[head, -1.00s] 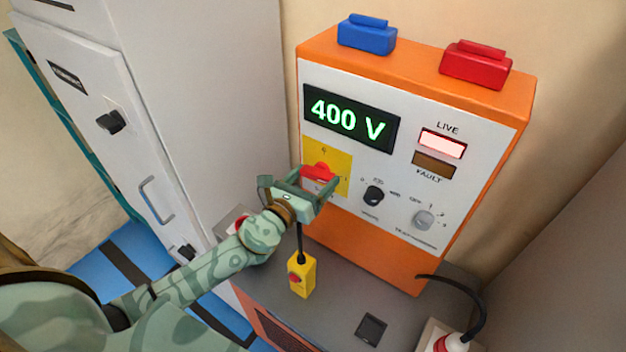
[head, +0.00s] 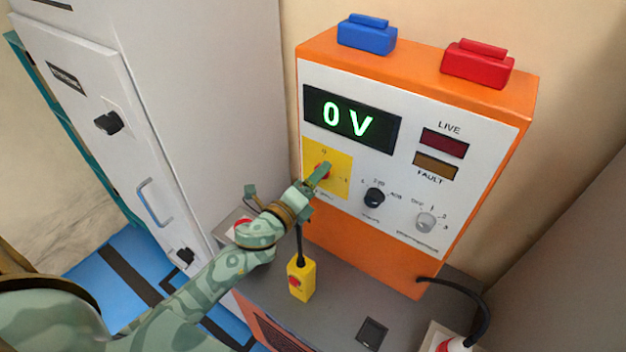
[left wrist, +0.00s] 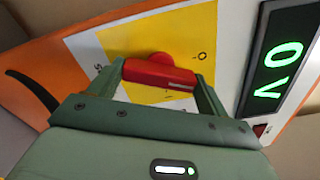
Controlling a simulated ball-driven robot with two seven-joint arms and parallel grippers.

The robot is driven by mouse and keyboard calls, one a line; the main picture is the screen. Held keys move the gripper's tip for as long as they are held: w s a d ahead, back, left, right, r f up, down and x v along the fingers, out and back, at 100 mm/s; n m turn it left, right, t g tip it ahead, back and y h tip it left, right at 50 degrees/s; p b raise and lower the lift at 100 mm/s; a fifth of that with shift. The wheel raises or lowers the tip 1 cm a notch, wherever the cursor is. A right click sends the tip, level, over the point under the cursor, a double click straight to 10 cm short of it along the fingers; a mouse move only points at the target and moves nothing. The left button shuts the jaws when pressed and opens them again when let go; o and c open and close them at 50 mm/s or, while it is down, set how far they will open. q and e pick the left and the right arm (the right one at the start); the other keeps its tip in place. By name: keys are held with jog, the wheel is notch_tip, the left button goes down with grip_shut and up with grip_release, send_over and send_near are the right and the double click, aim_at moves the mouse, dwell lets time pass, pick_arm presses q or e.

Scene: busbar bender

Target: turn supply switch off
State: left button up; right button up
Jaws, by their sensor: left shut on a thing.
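The supply switch is a red rotary handle (head: 320,171) on a yellow plate (head: 341,160) at the left of the white panel. In the left wrist view the handle (left wrist: 160,72) lies between my fingers, near the O mark. My left gripper (head: 322,174) is shut on the handle and turned about its own axis in the head view; its fingers partly hide the handle there. The display (head: 350,119) reads 0 V. The LIVE lamp (head: 444,143) is dark. My right gripper is not in view.
A black knob (head: 375,197) and a grey knob (head: 426,221) sit right of the switch. A yellow pendant box (head: 301,279) stands below. Blue (head: 367,36) and red (head: 477,65) blocks top the orange cabinet (head: 370,255). A white cabinet (head: 215,90) stands at left.

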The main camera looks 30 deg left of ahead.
pick_arm(q)
jog(key=n+p, duration=0.1)
jog(key=n, duration=0.4)
dwell(0.8)
jog(key=o, duration=1)
jog(key=s, duration=0.5)
jog(key=s+a+b, duration=0.1)
jog(key=s, duration=0.4)
jog(key=s+a+b, duration=0.1)
jog(key=s, duration=0.5)
jog(key=shift+s+a, duration=0.1)
jog(key=shift+a, duration=0.1)
jog(key=shift+n, duration=0.4)
